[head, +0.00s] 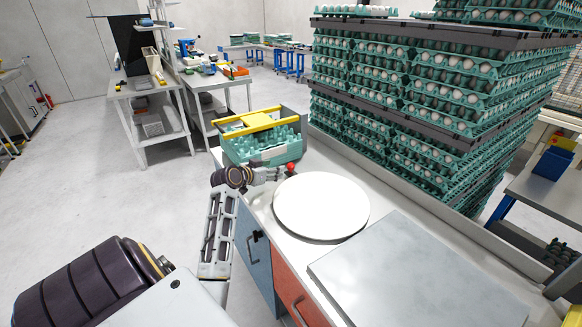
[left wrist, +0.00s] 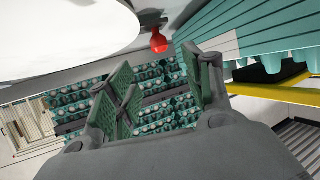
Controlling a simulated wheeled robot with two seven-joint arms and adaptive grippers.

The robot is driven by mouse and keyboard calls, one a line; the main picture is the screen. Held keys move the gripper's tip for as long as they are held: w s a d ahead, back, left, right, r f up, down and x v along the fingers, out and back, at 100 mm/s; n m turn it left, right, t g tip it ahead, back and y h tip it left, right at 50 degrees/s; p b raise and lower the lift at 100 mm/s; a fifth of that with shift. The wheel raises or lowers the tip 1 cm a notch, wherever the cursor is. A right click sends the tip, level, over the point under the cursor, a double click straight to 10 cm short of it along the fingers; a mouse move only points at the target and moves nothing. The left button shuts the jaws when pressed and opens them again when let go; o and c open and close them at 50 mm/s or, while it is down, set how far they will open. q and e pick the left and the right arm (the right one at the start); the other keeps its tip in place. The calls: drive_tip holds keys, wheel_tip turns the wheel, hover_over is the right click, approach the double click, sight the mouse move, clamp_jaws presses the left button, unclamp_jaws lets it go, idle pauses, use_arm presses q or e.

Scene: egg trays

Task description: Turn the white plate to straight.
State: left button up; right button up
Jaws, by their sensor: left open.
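The round white plate (head: 321,206) is on the light worktop in the head view, its face to the camera. Its underside support is hidden, and I cannot tell how level it sits. In the left wrist view the plate (left wrist: 60,25) fills the upper left. My left gripper (head: 279,174) is at the plate's far left edge, beside a small red knob (head: 291,166). In the left wrist view the left gripper (left wrist: 168,85) has its fingers apart with nothing between them, and the red knob (left wrist: 159,42) is just beyond. My right gripper is not in view.
A teal egg crate with yellow bars (head: 250,124) stands behind the left gripper. Tall stacks of teal egg trays (head: 420,100) rise behind the worktop. A flat grey metal panel (head: 410,280) lies at front right. The floor at left is clear.

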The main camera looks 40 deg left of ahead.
sight(289, 166)
use_arm(q)
drive_tip(key=shift+x, duration=6.65)
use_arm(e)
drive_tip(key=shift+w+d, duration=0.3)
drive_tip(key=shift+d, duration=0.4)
use_arm(q)
drive_tip(key=shift+w, duration=0.1)
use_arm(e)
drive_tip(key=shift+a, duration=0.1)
